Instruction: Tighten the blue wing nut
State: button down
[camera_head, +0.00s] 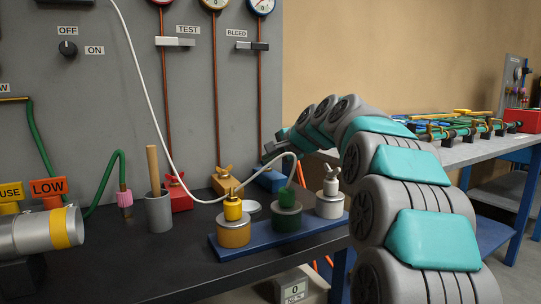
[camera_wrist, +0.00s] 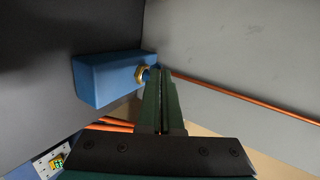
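The blue block (camera_wrist: 105,80) with a brass collar (camera_wrist: 141,73) is in the wrist view, left of my fingertips. A small blue piece (camera_wrist: 152,74), seemingly part of the blue wing nut, shows beside the collar at the fingertips; the rest is hidden by the fingers. My gripper (camera_wrist: 160,72) has its two dark green fingers almost together, with a thin gap, and their tips are at the nut. In the head view the blue block (camera_head: 270,180) stands at the panel's foot, and my gripper's end is above it, partly hidden by my arm.
Red (camera_head: 179,196) and orange (camera_head: 223,182) blocks with wing nuts stand left of the blue one. A copper pipe (camera_wrist: 240,95) runs from the nut.

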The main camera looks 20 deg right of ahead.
jog(key=shift+w+a+f, duration=0.1)
jog(key=shift+a+f, duration=0.1)
jog(key=shift+f, duration=0.1)
jog(key=shift+w+d+p, duration=0.2)
jog(key=shift+d+p, duration=0.15)
jog(key=shift+d, duration=0.3)
jog(key=shift+s+d, duration=0.2)
jog(key=shift+s, duration=0.25)
jog(key=s+a+f+v, duration=0.1)
jog(key=v, duration=1.2)
